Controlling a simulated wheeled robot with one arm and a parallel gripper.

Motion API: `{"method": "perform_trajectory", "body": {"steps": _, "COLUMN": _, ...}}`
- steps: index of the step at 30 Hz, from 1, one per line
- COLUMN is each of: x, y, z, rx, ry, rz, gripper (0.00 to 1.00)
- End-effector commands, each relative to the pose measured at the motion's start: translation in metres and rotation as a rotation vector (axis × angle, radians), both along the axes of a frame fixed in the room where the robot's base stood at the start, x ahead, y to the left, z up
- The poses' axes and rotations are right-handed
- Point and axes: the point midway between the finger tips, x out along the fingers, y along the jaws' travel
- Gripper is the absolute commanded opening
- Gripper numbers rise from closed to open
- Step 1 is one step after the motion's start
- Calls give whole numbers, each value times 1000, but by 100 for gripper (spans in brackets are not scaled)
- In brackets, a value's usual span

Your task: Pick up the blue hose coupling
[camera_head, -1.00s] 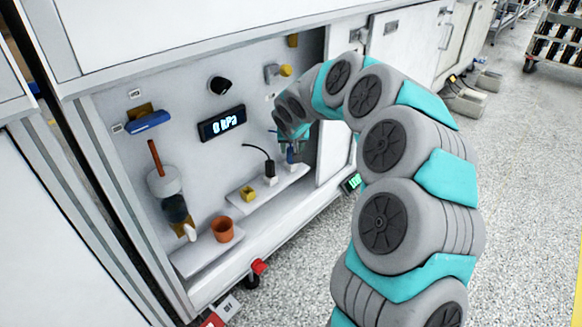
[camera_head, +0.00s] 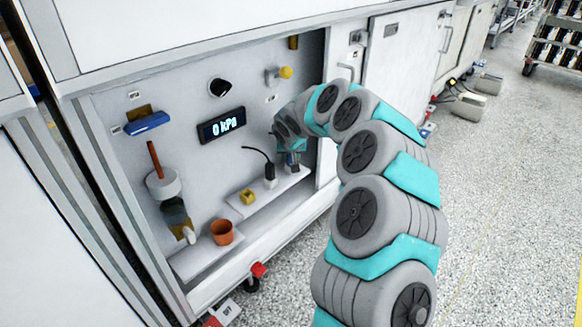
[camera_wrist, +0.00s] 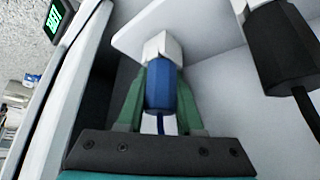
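The blue hose coupling (camera_wrist: 161,88) stands upright between the two green fingers of my gripper (camera_wrist: 162,95) in the wrist view. The fingers lie close along both its sides. I cannot tell whether they press on it or a thin gap is left. The coupling's far end meets a white block (camera_wrist: 162,47) on the white shelf. In the head view my gripper (camera_head: 292,159) is low over the right end of the shelf (camera_head: 276,195), and only a little blue shows at it.
A black coupling (camera_wrist: 283,48) with a cable stands close to the right in the wrist view. A yellow block (camera_head: 248,196) and an orange cup (camera_head: 222,231) are farther left. The panel carries a display reading 0 kPa (camera_head: 221,126), a black knob (camera_head: 219,88) and a blue handle (camera_head: 148,123).

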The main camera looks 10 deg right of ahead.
Motion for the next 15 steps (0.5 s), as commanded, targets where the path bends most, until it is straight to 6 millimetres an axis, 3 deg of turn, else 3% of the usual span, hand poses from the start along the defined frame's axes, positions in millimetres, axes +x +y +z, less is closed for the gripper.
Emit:
{"method": "perform_trajectory", "body": {"steps": 1, "x": 0, "y": 0, "z": 0, "rx": 0, "ry": 0, "rz": 0, "gripper": 29}}
{"method": "perform_trajectory", "body": {"steps": 9, "x": 0, "y": 0, "z": 0, "rx": 0, "ry": 0, "rz": 0, "gripper": 0}}
{"method": "perform_trajectory", "body": {"steps": 15, "x": 0, "y": 0, "z": 0, "rx": 0, "ry": 0, "rz": 0, "gripper": 0}}
